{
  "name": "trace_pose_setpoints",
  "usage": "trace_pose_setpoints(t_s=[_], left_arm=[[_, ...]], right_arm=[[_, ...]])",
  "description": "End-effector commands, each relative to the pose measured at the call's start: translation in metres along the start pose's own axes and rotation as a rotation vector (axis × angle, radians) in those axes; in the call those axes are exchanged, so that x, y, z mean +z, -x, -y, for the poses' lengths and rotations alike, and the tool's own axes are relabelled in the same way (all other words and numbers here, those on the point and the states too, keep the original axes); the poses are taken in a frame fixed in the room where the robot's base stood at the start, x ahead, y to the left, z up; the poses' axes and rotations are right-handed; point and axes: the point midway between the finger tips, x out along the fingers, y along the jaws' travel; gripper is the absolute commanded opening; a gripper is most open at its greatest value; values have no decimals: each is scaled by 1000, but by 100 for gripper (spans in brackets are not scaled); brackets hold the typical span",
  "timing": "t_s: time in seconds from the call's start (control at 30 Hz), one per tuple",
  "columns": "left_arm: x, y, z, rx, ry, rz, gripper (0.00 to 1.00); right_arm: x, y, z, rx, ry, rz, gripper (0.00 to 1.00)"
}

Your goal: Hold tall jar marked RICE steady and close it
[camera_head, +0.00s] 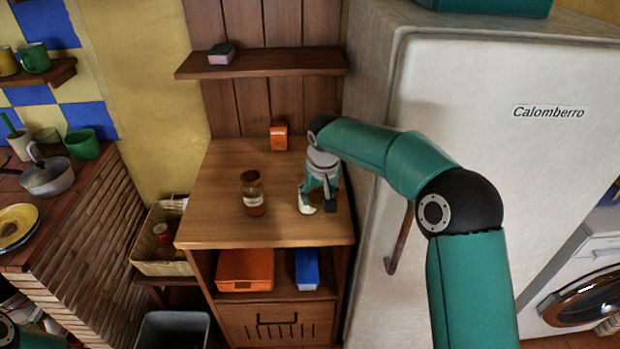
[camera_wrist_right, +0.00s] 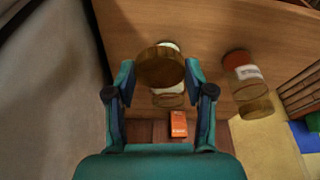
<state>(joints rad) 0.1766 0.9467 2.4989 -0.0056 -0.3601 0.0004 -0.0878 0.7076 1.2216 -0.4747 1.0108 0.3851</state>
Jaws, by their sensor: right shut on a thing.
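In the head view my right gripper (camera_head: 320,192) reaches down over the right part of the wooden cabinet top. In the right wrist view its two fingers (camera_wrist_right: 160,72) are shut on a round brown wooden lid (camera_wrist_right: 160,66). A clear jar with a white label (camera_wrist_right: 168,98) shows behind the lid, which hides its middle. In the head view this jar (camera_head: 306,208) is mostly covered by the gripper. I cannot tell whether the lid touches it or read its label. My left gripper is not in view.
A second labelled jar (camera_head: 253,196) with reddish contents stands left on the cabinet top (camera_head: 225,225); it also shows in the wrist view (camera_wrist_right: 240,72). An orange box (camera_head: 278,137) stands at the back. The white fridge (camera_head: 500,130) rises close on the right. The front middle is clear.

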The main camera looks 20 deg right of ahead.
Motion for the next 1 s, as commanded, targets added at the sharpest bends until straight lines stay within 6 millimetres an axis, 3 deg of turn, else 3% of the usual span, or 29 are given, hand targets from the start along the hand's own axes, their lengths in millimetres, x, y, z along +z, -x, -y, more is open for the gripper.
trace_pose_setpoints(t_s=[0.17, 0.3, 0.5, 0.7, 0.97, 1.0], left_arm=[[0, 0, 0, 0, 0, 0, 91], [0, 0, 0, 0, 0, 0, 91], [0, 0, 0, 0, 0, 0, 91], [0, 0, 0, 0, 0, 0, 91], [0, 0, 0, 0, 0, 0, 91], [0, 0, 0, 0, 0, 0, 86]], right_arm=[[46, -36, -9, -5, 27, 7, 35], [93, -60, -10, -13, 66, 5, 35], [147, -76, -4, -25, 108, 0, 35], [170, -80, 0, -37, 123, 0, 35], [171, -80, 1, -38, 124, 0, 35], [171, -80, 1, -38, 124, 1, 35]])
